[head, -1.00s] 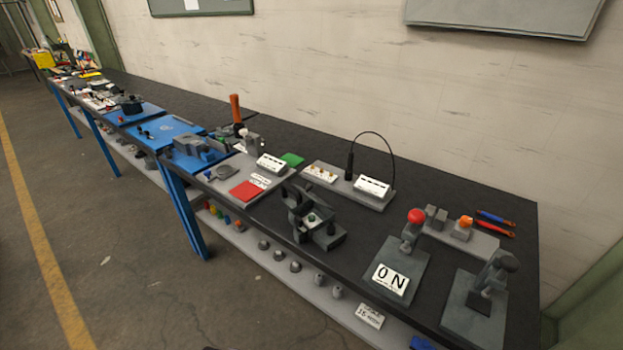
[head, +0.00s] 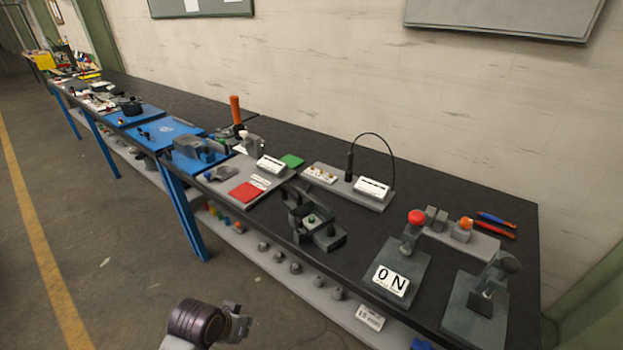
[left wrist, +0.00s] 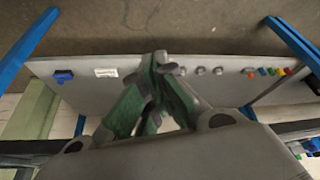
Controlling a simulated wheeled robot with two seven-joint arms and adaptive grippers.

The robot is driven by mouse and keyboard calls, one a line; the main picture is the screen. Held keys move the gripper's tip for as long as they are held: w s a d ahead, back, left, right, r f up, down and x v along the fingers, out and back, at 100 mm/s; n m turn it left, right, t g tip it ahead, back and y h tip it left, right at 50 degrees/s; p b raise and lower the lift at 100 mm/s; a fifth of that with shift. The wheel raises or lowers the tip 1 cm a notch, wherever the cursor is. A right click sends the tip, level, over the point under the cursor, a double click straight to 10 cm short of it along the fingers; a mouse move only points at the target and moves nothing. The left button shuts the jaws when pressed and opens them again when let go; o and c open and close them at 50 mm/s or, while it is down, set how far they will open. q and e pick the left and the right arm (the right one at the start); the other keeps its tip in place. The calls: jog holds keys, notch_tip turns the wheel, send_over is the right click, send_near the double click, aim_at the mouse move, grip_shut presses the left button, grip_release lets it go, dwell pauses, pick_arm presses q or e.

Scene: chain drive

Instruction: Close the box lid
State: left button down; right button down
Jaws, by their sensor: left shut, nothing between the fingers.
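On the bench in the head view stands a dark grey angular fixture (head: 327,237) with a raised upright part at its left and a small green spot. It may be the box with its lid up, but I cannot tell. My left gripper (head: 238,322) shows at the bottom of the head view, in front of the bench and apart from everything on it. In the left wrist view its green-sided fingers (left wrist: 160,68) meet at the tips and hold nothing. My right gripper is in neither view.
A grey lower shelf (left wrist: 120,83) holds small knobs and coloured pieces. The floor before the bench is clear.

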pick_arm(q)
jog(key=w+d+r+m+t+h, duration=0.1)
jog(key=w+d+r+m+h, duration=0.1)
jog(key=w+d+r, duration=0.5)
jog(key=w+d+r+m+t+h, duration=0.1)
jog(key=w+d+r+m+h, duration=0.15)
jog(key=w+r, duration=0.55)
jog(key=w+d+r+m+t+h, duration=0.15)
jog(key=w+d+r, duration=0.25)
jog(key=w, duration=0.7)
jog(key=w+a+r+h, duration=0.1)
jog(key=w+r+h, duration=0.1)
jog(key=w+r, duration=0.4)
notch_tip(320, 180, up, 4)
jog(key=shift+w+f+m, duration=0.1)
jog(key=shift+w+m, duration=0.2)
jog(key=shift+m, duration=0.1)
